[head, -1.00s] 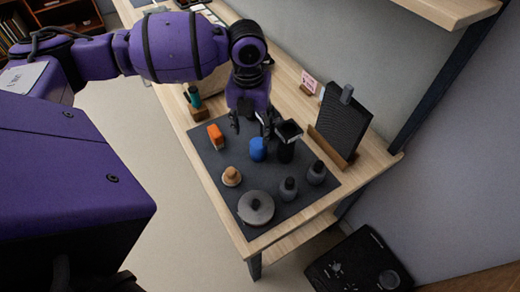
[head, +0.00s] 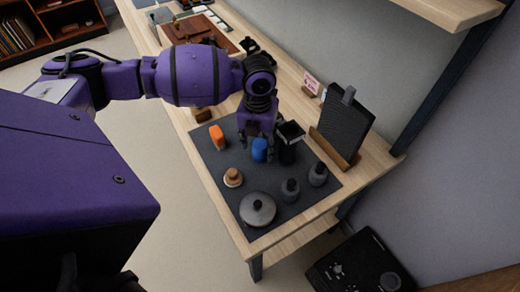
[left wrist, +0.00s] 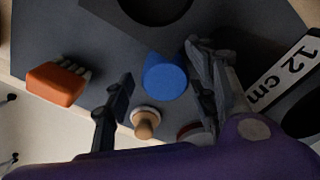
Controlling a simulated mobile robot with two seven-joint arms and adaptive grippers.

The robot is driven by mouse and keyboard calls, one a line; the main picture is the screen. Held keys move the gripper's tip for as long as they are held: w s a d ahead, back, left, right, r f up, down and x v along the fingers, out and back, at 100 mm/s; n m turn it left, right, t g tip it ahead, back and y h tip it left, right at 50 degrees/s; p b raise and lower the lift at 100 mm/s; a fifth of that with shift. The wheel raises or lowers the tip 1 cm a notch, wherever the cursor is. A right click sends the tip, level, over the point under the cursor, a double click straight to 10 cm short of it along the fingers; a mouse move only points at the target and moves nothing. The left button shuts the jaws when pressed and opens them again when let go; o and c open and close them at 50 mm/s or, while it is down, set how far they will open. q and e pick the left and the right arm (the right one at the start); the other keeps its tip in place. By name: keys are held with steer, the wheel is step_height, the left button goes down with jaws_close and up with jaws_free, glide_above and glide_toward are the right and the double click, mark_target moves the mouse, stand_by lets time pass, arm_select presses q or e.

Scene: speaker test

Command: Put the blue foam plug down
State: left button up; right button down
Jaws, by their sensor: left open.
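The blue foam plug (head: 260,152) stands on the dark mat (head: 222,172). My left gripper (head: 256,146) is open above and around it. In the left wrist view the plug (left wrist: 166,76) shows between the two spread fingers (left wrist: 160,72), closer to the right finger. I cannot tell whether that finger touches it. The plug's far side is partly hidden by the finger in the head view. A black block with a square top (head: 289,132) stands just right of the plug; a dark square part with a round hole (left wrist: 115,14) shows above the plug in the wrist view. My right gripper is not seen.
An orange piece (head: 217,137) lies left of the plug, and a wooden knob (head: 233,177) nearer the front. A black panel on a wooden stand (head: 342,128) is at right.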

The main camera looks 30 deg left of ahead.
mark_target(259, 144)
arm_select(q)
steer(key=shift+c, duration=0.6)
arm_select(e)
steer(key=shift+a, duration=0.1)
arm_select(q)
steer(key=c, duration=0.7)
steer(key=shift+o, duration=0.2)
steer(key=shift+r, duration=0.15)
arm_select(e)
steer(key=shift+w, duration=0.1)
